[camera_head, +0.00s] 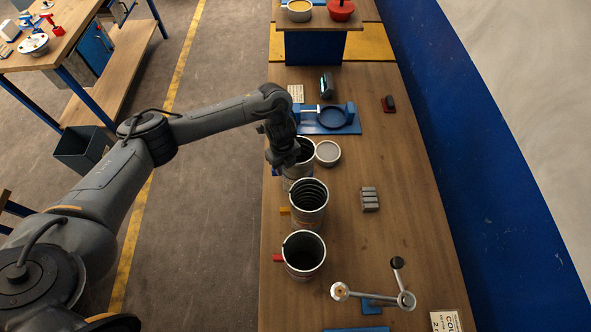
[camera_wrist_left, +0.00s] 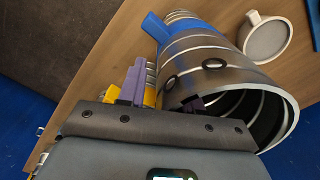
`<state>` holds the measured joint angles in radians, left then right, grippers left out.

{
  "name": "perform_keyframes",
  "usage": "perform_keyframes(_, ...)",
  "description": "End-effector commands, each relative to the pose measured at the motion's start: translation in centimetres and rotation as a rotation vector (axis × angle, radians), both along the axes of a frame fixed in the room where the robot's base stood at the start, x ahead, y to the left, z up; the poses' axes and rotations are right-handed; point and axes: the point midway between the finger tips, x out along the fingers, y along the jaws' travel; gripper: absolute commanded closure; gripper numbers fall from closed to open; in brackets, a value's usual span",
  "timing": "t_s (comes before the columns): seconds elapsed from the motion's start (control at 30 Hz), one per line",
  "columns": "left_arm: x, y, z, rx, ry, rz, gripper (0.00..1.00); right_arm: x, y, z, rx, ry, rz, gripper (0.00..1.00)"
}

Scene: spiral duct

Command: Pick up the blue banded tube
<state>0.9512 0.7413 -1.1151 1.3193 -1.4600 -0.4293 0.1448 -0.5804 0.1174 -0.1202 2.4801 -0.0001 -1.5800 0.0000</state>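Three ribbed silver tubes stand in a row on the bench in the head view. The far tube (camera_head: 304,146) has a blue tab at its left and is partly hidden by my left gripper (camera_head: 284,157). The middle tube (camera_head: 309,201) has a yellow tab and the near tube (camera_head: 303,254) a red tab. Contact is not clear. My right gripper is out of view.
A grey-topped round cup (camera_head: 328,153) stands close to the right of the far tube. A blue fixture (camera_head: 333,117) lies behind. A grey ribbed block (camera_head: 370,199) lies to the right, and a metal lever (camera_head: 375,295) at the front. The bench's right side has free room.

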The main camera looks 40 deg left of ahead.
Motion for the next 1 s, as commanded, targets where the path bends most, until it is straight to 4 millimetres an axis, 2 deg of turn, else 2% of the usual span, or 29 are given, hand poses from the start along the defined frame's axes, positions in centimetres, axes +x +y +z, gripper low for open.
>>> perform_keyframes(0.07, 0.0, 0.01, 0.02, 0.0, 0.0, 0.0, 0.69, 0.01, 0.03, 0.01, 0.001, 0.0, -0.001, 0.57)
perform_keyframes(0.27, -0.01, 0.01, 0.02, 0.0, 0.0, 0.0, 1.0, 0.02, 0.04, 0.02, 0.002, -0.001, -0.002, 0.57)
perform_keyframes(1.0, -0.01, 0.04, 0.04, 0.0, 0.0, 0.001, 1.0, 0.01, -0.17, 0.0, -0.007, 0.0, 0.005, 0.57)
